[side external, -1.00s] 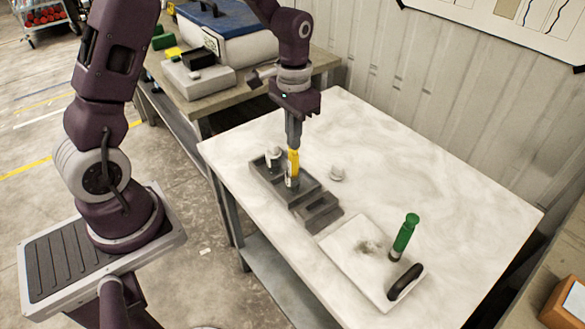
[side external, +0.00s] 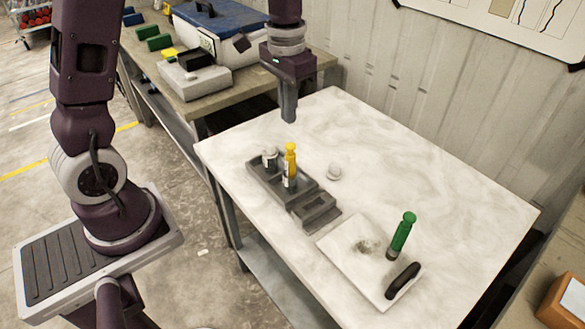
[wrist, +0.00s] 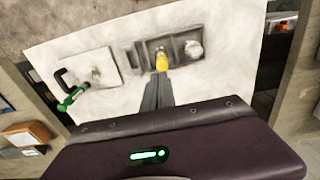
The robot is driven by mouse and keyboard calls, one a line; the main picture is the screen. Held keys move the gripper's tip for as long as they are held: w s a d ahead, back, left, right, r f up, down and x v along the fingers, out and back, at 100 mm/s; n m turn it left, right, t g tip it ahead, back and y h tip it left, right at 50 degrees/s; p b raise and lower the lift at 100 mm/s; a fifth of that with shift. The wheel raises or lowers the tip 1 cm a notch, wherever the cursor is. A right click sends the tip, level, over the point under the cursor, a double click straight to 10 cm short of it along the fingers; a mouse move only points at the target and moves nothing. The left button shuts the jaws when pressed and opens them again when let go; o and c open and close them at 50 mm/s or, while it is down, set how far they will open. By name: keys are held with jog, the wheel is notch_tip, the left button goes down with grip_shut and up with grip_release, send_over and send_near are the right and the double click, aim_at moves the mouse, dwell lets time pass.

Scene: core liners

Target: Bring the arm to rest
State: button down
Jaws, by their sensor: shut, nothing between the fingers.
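My gripper (side external: 289,116) is shut and empty, pointing down above the far left part of the white table (side external: 430,180). In the side view its tip is above and apart from a yellow-topped tube (side external: 290,160). That tube stands upright in a dark grey block (side external: 267,182) with recesses. In the wrist view the closed fingers (wrist: 157,88) reach toward the yellow top (wrist: 161,62), which partly hides behind them.
A white-capped piece (side external: 270,154) stands in the block. A pale round cap (side external: 334,172) lies beside it. A white board (side external: 345,255) holds a green tube (side external: 402,235) and a black handle (side external: 403,280). A bench (side external: 245,85) with cases stands behind.

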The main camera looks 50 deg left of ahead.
jog(key=s+d+r+t, duration=0.2)
jog(key=s+r, duration=0.3)
jog(key=s, duration=0.5)
jog(key=s+d+r+t, duration=0.3)
jog(key=s+r, duration=0.2)
jog(key=s, duration=0.6)
jog(key=shift+d, duration=0.25)
